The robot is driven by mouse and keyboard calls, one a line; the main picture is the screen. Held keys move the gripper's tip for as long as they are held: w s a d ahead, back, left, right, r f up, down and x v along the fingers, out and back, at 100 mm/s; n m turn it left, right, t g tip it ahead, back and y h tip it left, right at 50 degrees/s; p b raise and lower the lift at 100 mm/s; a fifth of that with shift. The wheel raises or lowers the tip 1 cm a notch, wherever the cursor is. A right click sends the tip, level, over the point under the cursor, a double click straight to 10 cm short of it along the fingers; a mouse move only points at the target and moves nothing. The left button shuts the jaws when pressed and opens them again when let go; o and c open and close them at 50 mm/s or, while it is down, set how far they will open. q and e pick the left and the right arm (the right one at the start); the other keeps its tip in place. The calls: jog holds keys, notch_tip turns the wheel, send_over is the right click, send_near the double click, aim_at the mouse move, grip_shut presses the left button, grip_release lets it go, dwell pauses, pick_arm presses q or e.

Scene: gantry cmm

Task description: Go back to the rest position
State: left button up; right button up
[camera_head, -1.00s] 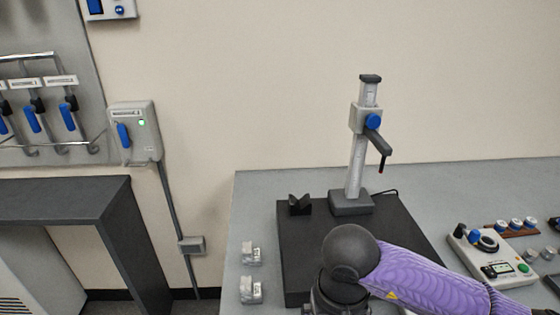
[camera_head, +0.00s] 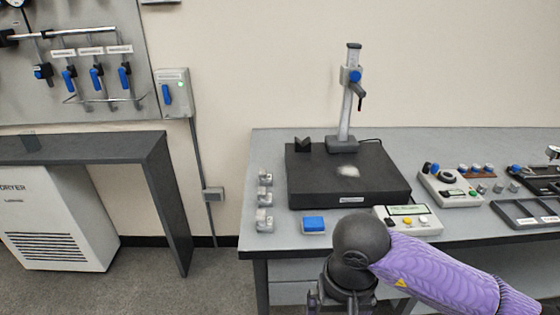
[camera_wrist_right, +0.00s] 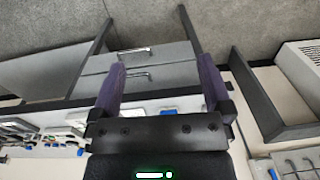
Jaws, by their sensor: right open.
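My right arm, with a purple sleeve (camera_head: 445,268) and a dark round joint (camera_head: 360,245), comes in from the lower right in the head view. It covers part of the table's front edge, and its gripper is mostly cut off at the bottom. In the right wrist view my right gripper (camera_wrist_right: 161,62) has its two purple fingers wide apart, with nothing between them. Cabinet drawers with handles and the floor show beyond the fingers. My left gripper is not in view.
The grey table (camera_head: 285,140) bears a black plate (camera_head: 345,180) with a stand (camera_head: 345,110), a blue-topped block (camera_head: 314,224), a display box (camera_head: 408,219), and a control box (camera_head: 450,188). A dark bench (camera_head: 90,148) stands at left; open floor (camera_head: 215,275) lies between.

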jog(key=w+a+f+m+g+y, duration=0.1)
jog(key=a+f+m+g+y, duration=0.15)
jog(key=a+m+y, duration=1.35)
jog(key=w+d+f+m+t+h, duration=0.15)
jog(key=d+f+m+t, duration=0.35)
jog(key=m, duration=0.6)
jog(key=w+d+f+m+t, duration=0.3)
jog(key=m+t, duration=0.3)
jog(key=m, duration=0.4)
jog(key=s+d+f+m+t+h, duration=0.3)
jog(key=d+f+m+h, duration=0.55)
jog(key=f+m, duration=0.5)
jog(key=s+d+f+m+g+h, duration=0.2)
jog(key=s+m, duration=0.4)
jog(key=s, duration=0.4)
jog(key=s+d+f+m+g+h, duration=0.2)
jog(key=s+d+f+m+g, duration=0.2)
jog(key=s, duration=0.7)
jog(key=s+d+f+m+g+h, duration=0.2)
jog(key=s+f+m+g, duration=0.3)
jog(key=s+f+m, duration=0.3)
jog(key=s+d+m, duration=0.1)
jog(key=s, duration=0.2)
jog(key=shift+h, duration=0.3)
jog(key=shift+w, duration=0.1)
